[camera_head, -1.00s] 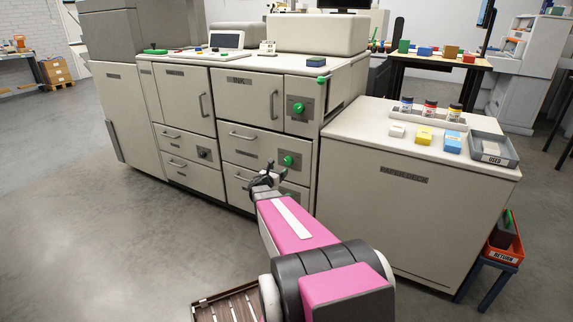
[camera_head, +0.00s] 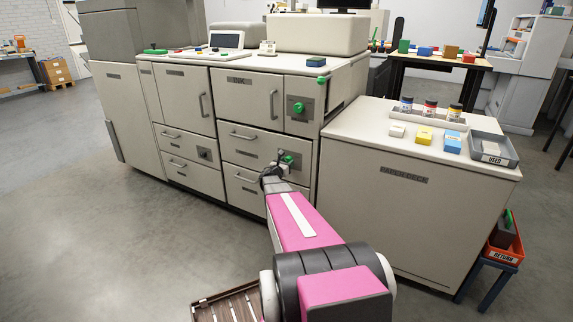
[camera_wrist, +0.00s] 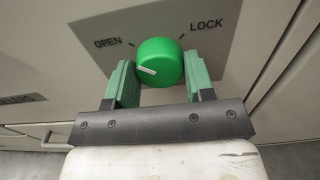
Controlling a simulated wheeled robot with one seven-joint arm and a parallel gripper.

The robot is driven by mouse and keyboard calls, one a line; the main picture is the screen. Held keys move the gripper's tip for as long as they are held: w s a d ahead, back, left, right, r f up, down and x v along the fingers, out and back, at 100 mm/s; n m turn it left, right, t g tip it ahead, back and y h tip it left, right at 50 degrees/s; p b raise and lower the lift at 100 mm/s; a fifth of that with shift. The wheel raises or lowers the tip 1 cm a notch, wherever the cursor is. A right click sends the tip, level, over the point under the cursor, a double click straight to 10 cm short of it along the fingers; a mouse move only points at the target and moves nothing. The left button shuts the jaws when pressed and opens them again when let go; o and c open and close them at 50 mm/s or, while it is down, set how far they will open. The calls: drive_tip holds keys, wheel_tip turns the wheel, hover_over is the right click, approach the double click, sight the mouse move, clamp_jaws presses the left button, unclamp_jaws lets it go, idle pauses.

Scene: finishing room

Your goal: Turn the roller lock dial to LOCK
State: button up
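The green roller lock dial (camera_wrist: 160,60) is on a grey plate (camera_wrist: 205,62) marked OPEN on the left and LOCK on the right. Its white mark sits at the lower left of its face, away from LOCK. My gripper (camera_wrist: 160,72) has one green finger on each side of the dial; it looks open, with slight gaps at the dial's sides. Whether either finger touches is hard to tell. In the head view, my gripper (camera_head: 282,168) is at the lower right drawer front, partly covering the dial (camera_head: 288,158).
Another green dial (camera_head: 298,108) is on the door panel above. A drawer handle (camera_head: 243,135) stands out to the left. The paper deck cabinet (camera_head: 400,215) stands close on the right. The floor at left is clear.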

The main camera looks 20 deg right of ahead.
drive_tip(key=shift+m, duration=0.3)
drive_tip(key=m, duration=1.9)
idle(0.3)
drive_tip(key=shift+m, duration=0.3)
drive_tip(key=o, duration=0.9)
